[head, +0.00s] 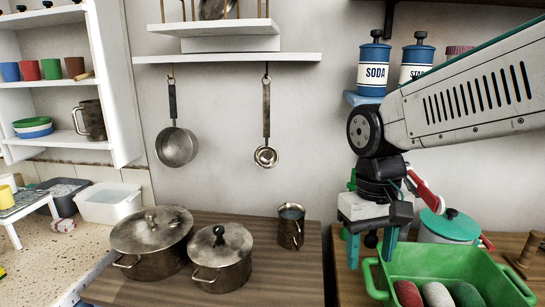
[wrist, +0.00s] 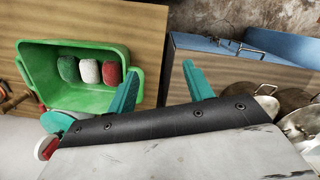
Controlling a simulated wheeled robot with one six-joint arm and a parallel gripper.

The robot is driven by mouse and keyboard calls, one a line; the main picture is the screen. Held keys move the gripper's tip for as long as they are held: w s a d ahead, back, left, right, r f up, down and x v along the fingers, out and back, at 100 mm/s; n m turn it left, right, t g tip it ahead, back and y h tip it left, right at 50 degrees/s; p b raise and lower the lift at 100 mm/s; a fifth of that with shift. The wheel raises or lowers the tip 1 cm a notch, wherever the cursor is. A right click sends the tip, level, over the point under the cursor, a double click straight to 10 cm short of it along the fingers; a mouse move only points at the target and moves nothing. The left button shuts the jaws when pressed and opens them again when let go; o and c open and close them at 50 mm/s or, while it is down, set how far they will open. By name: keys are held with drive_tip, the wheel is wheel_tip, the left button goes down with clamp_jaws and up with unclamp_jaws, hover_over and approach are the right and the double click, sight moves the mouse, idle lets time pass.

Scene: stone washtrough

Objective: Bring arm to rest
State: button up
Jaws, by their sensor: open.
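My gripper (head: 370,252) hangs from my arm at the right of the head view, fingers pointing down. Its two teal fingers are apart with nothing between them. In the wrist view the open fingers (wrist: 160,80) show over the gap between a wooden surface and a blue-sided unit. The green tub (head: 425,258) is just right of the fingers in the head view and left of them in the wrist view (wrist: 85,103). It holds a red roll (head: 408,294), a white roll (head: 437,294) and a green roll (head: 467,295).
A lidded pot (head: 150,240), a smaller pot (head: 221,262) and a metal mug (head: 291,228) stand on the wooden top at left. A white pot with a teal lid (head: 447,225) stands behind the tub. Blue canisters (head: 374,65) sit on a shelf behind my arm.

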drive_tip(key=s+d+m+t, duration=0.2)
drive_tip(key=s+d, duration=0.7)
drive_tip(key=s, duration=0.4)
drive_tip(key=shift+s+d+t, duration=0.2)
drive_tip(key=shift+d+t, duration=0.1)
drive_tip(key=shift+d, duration=0.1)
